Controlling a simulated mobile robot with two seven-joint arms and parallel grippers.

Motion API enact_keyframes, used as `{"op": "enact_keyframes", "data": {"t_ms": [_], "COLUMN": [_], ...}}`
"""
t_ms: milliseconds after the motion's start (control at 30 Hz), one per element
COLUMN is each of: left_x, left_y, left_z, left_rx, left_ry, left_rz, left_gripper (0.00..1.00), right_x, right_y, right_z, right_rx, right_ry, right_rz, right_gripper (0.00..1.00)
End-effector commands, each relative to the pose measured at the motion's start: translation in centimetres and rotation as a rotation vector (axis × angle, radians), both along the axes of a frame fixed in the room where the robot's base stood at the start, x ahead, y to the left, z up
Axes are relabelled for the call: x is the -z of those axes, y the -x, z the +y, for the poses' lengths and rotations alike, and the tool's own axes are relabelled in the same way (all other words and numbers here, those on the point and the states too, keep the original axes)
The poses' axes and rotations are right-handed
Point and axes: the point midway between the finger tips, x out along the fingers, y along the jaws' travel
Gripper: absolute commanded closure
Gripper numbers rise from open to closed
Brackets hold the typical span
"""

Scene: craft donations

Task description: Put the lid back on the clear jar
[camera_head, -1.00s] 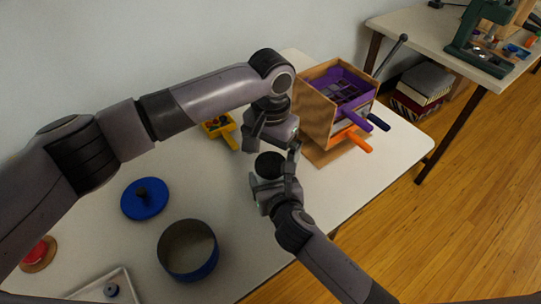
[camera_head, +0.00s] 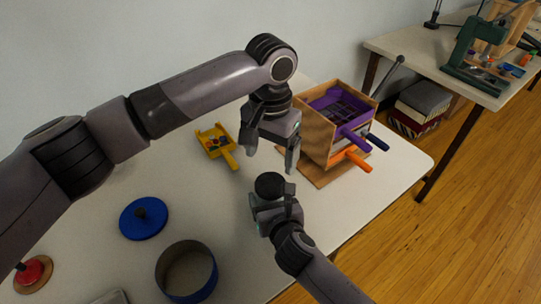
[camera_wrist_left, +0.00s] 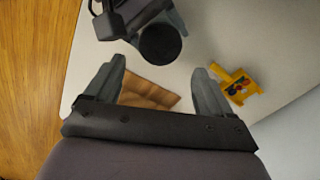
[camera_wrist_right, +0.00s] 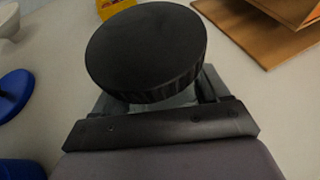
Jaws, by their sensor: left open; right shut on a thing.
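A round black lid (camera_head: 270,185) with a ribbed rim sits above my right gripper (camera_head: 276,204). It fills the upper middle of the right wrist view (camera_wrist_right: 145,48). Beneath it a pale, see-through bit of the clear jar (camera_wrist_right: 180,99) shows between my right fingers, which are shut on the jar. The lid is on the jar's top; whether it is fully seated I cannot tell. My left gripper (camera_head: 270,156) is open and empty, above and apart from the lid. In the left wrist view the lid (camera_wrist_left: 160,44) lies just beyond the open fingertips.
A wooden box with purple tray (camera_head: 340,110) and orange handle stands to the right. A yellow scoop-like tray (camera_head: 216,142) lies behind. A blue lid (camera_head: 143,218) and blue round tin (camera_head: 187,270) stand at left. The table (camera_head: 190,195) between is clear.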

Motion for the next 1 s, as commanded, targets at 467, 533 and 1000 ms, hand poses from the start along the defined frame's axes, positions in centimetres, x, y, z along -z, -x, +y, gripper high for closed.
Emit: {"op": "enact_keyframes", "data": {"t_ms": [467, 533, 1000], "left_x": [4.8, 5.8, 8.1], "left_y": [0.0, 0.0, 0.0], "left_z": [0.1, 0.1, 0.0], "left_rx": [0.0, -0.001, 0.0], "left_ry": [-0.003, -0.003, 0.0], "left_rz": [0.001, 0.001, -0.001], "left_gripper": [0.17, 0.17, 0.17], "right_x": [0.0, 0.0, 0.0], "right_y": [0.0, 0.0, 0.0], "right_z": [0.0, 0.0, 0.0], "right_rx": [0.0, 0.0, 0.0], "right_ry": [0.0, 0.0, 0.0], "right_rz": [0.0, 0.0, 0.0], "right_gripper": [1.0, 1.0, 1.0]}}
